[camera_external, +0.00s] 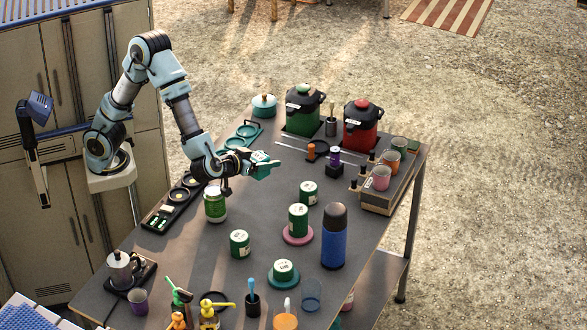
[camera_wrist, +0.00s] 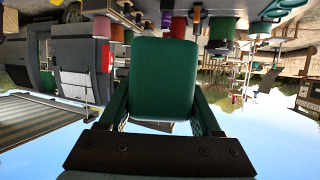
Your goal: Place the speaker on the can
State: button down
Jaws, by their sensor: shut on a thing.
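My gripper (camera_external: 261,167) is shut on a dark green rounded block, which I take to be the speaker (camera_wrist: 165,80). It fills the middle of the wrist view between the two fingers. In the external view the gripper is raised over the back middle of the table, and the speaker is small and hard to separate from the fingers. Several green cans with pale labels stand there: one at the back (camera_external: 308,193), one on a pink round base (camera_external: 298,219), one at the left (camera_external: 240,243), one on a teal base (camera_external: 283,270). Which can is meant, I cannot tell.
A tall blue flask (camera_external: 334,238) is at the right. Green (camera_external: 303,110) and red (camera_external: 362,127) cookers stand at the back. A moka pot (camera_external: 124,269) and bottles line the front. Bare grey tabletop lies between the cans.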

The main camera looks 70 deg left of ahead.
jog(key=s+a+r+n+g+y, duration=0.1)
jog(key=s+a+n+g+y, duration=0.2)
jog(key=s+a, duration=0.75)
jog(key=shift+n+y, duration=0.3)
jog(key=shift+n, duration=0.1)
jog(key=f, duration=0.1)
jog(key=s+f, duration=0.1)
jog(key=f, duration=0.1)
jog(key=d+f, duration=0.1)
jog(key=shift+s+d+f+p, duration=0.1)
jog(key=shift+s+f+p, duration=0.25)
jog(key=shift+s+p, duration=0.05)
jog(key=shift+f, duration=2.6)
jog(key=shift+f, duration=0.1)
jog(key=shift+f, duration=0.1)
jog(key=shift+c, duration=0.4)
grip_release()
